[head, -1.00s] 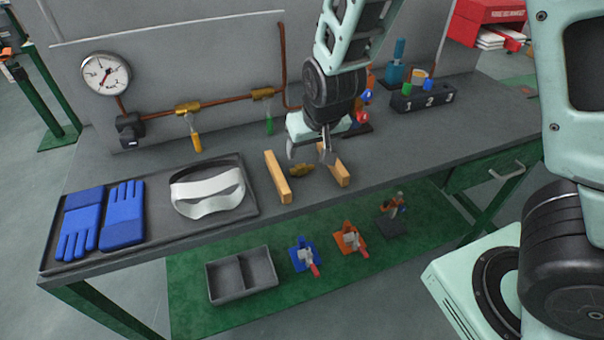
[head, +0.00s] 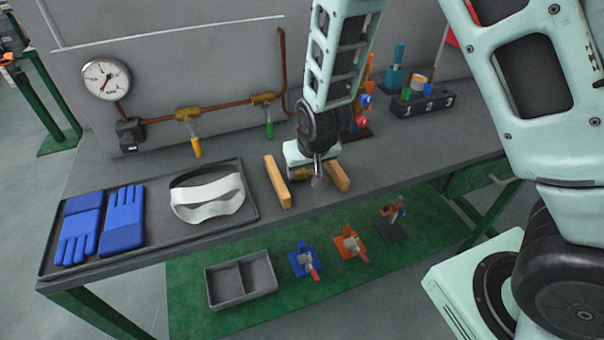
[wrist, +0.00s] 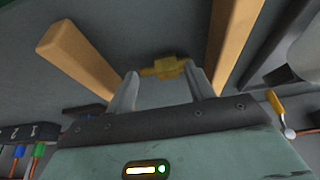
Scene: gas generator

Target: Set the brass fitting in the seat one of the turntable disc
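The brass fitting (wrist: 166,67) lies on the bench top between two wooden bars. In the wrist view it sits at the tips of my gripper's fingers, spanning most of the gap between them. My gripper (head: 311,180) points down over the bench between the bars. Its two fingers stand wide apart, one at each end of the fitting; I cannot tell whether they touch it. In the head view my gripper mostly hides the fitting. I cannot make out a turntable disc in these frames.
Wooden bars (head: 277,181) and (head: 337,177) flank my gripper closely. A tray (head: 150,238) with blue gloves and a white visor lies left. Behind run a copper pipe with valves and a gauge (head: 107,82). A block numbered 1, 2, 3 (head: 424,104) stands back right.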

